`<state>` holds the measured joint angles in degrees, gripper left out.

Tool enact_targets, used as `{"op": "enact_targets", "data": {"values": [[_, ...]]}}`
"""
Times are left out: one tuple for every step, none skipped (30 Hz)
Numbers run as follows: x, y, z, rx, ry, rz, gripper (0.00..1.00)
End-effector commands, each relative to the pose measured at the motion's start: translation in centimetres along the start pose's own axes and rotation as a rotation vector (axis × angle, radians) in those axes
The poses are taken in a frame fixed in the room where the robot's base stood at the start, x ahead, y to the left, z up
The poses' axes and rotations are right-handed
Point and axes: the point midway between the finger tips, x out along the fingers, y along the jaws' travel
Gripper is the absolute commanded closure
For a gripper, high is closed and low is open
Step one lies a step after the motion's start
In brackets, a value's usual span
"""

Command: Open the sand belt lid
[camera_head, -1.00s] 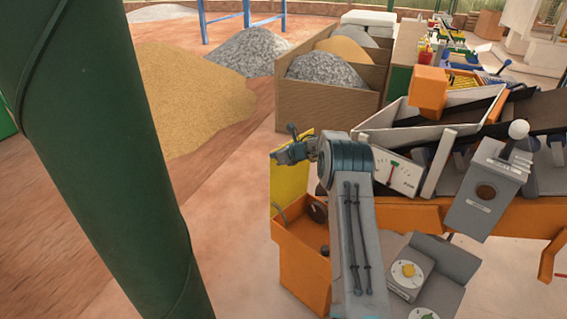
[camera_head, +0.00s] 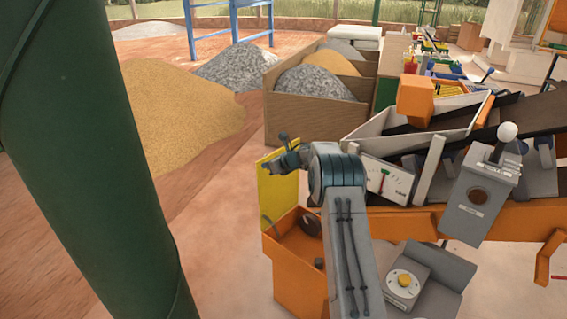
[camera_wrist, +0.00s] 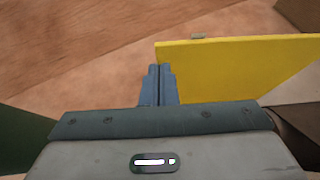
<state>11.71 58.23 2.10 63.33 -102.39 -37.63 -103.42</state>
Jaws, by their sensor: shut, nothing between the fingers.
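The yellow lid (camera_head: 277,192) stands upright, open, at the back edge of an orange box (camera_head: 297,275). The box's top is uncovered, with a dark round part (camera_head: 311,223) inside. In the wrist view the lid (camera_wrist: 245,70) is a flat yellow panel to the right of the fingers.
A dial gauge (camera_head: 385,182), a grey lever box (camera_head: 480,195) and the conveyor stand right of my arm. A grey box with a yellow knob (camera_head: 404,281) is low beside it. A green post (camera_head: 95,170) blocks the left. Open ground lies behind the lid.

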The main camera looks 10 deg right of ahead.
Motion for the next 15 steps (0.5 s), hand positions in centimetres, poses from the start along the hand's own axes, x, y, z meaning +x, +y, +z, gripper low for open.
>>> {"op": "enact_targets", "data": {"values": [[-0.2,0.1,-0.8,-0.001,-0.001,0.002,1.00],[-0.4,0.1,-0.8,-0.002,-0.002,0.003,1.00],[-0.9,0.1,-0.9,-0.002,-0.002,0.004,1.00],[-1.6,0.2,-0.2,-0.004,-0.003,0.003,1.00],[-2.2,0.2,-0.1,-0.004,-0.003,0.003,1.00],[-2.9,0.1,0.1,-0.003,-0.003,0.003,1.00],[-3.5,0.0,0.1,-0.002,-0.003,0.001,1.00],[-4.2,-0.1,0.3,-0.001,-0.003,-0.001,1.00],[-5.0,-0.3,0.4,0.000,-0.003,-0.003,1.00],[-5.6,-0.4,0.5,0.001,-0.003,-0.004,1.00],[-6.2,-0.5,0.6,0.001,-0.002,-0.005,1.00],[-7.0,-0.6,0.8,0.001,-0.002,-0.007,1.00],[-7.5,-0.7,0.8,0.002,-0.002,-0.008,1.00],[-8.0,-0.7,0.9,0.003,-0.002,-0.008,1.00],[-8.6,-0.6,1.1,0.003,-0.002,-0.007,1.00]]}}
